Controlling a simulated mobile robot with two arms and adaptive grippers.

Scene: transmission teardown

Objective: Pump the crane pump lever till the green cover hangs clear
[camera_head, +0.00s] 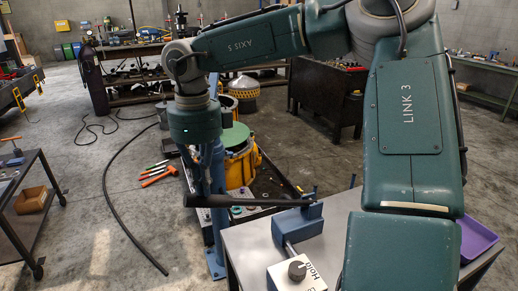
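The green cover (236,134) shows as a round disc at the top of the yellow housing (241,165); I cannot tell whether there is a gap between them. The blue crane column (215,205) stands in front and hides part of both. A dark lever (250,202) runs nearly level from the column toward a blue block on the bench. My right arm reaches in from the right and its wrist points down over the lever's left end. My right gripper (190,182) is small and dark there; its fingers are hard to make out. My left gripper is out of view.
A grey bench (258,244) in front carries the blue block (298,222), a white knob box (297,274) and a purple tray (476,238). Several coloured-handled tools (157,173) lie left of the housing. A black hose crosses the open floor at left.

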